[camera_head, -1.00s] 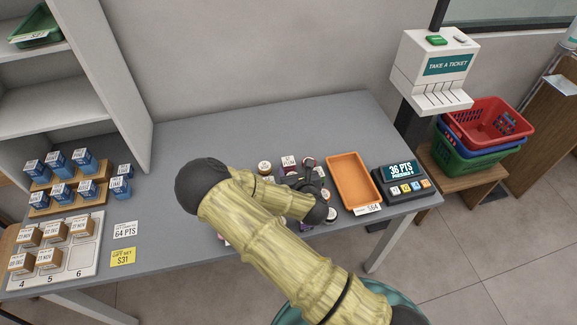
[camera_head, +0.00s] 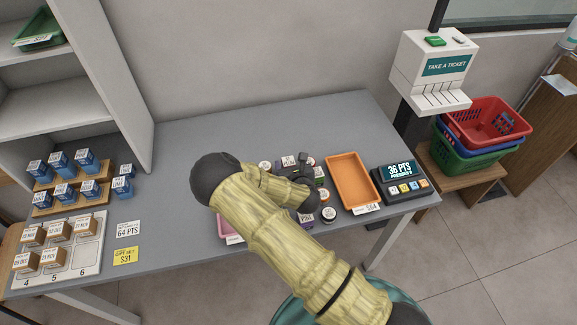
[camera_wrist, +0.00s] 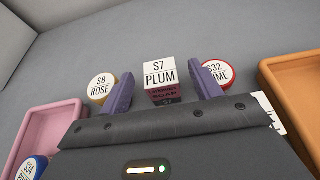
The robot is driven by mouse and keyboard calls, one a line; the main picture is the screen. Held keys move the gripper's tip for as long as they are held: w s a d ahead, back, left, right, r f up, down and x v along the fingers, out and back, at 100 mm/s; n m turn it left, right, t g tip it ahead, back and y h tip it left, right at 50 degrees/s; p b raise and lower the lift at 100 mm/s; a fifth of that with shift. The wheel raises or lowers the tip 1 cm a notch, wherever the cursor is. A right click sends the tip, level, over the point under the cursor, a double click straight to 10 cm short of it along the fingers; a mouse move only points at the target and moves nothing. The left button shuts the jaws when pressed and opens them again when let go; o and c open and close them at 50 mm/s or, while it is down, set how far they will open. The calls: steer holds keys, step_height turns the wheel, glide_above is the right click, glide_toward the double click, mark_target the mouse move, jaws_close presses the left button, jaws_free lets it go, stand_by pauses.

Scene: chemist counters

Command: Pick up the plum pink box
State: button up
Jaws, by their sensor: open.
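The plum pink box (camera_wrist: 163,84) stands upright in the wrist view, with a white top label reading S7 PLUM and a dark pink front. My gripper (camera_wrist: 163,82) is open, with one purple finger on each side of the box.
A ROSE jar (camera_wrist: 101,88) stands just left of the fingers and a red-rimmed jar (camera_wrist: 217,74) just right. A pink tray (camera_wrist: 48,131) lies at left, an orange tray (camera_head: 352,181) at right. A points display (camera_head: 403,180) stands beyond the orange tray.

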steer(key=c, duration=1.1)
steer(key=shift+r, duration=0.15)
